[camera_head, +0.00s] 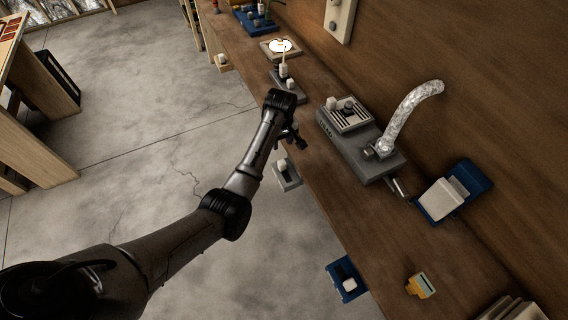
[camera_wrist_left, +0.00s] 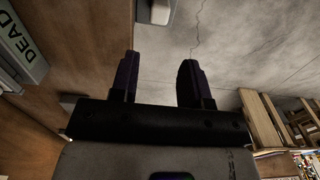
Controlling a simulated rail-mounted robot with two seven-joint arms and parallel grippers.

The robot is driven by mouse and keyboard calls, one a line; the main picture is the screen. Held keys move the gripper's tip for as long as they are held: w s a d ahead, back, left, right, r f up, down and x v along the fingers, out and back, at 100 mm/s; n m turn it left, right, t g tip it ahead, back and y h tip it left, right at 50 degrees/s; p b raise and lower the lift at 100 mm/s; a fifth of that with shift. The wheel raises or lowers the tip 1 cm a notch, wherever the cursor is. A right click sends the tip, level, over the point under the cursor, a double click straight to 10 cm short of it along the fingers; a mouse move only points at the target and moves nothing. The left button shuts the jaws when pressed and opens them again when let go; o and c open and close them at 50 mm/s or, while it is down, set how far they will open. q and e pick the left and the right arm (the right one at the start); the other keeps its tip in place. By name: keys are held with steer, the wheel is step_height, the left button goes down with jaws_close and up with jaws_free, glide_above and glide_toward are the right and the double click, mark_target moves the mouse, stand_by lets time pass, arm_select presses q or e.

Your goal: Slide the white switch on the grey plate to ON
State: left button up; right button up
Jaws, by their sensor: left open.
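A grey plate (camera_head: 289,182) with a white switch (camera_head: 282,167) is on the front face of the wooden bench, below its edge. Which end of the slot is ON cannot be read. My left gripper (camera_head: 296,139) is open and empty near the bench's front edge, just above the plate in the head view and apart from it. In the left wrist view its two fingers (camera_wrist_left: 160,68) are spread, with nothing between them. A pale block (camera_wrist_left: 156,11) at that view's top edge appears to be the white switch, partly cut off. My right gripper is in neither view.
A grey box (camera_head: 350,140) with a silver duct (camera_head: 412,108) stands on the bench (camera_head: 370,220). A blue plate with a white block (camera_head: 348,284) is farther along the front face. The concrete floor (camera_head: 150,130) before the bench is clear.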

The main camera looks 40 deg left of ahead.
mark_target(282, 162)
arm_select(q)
step_height(282, 162, down, 12)
steer(key=b, duration=0.3)
steer(key=shift+f+b, duration=0.3)
steer(key=shift+f, duration=0.55)
steer(key=shift+c, duration=0.2)
jaws_close()
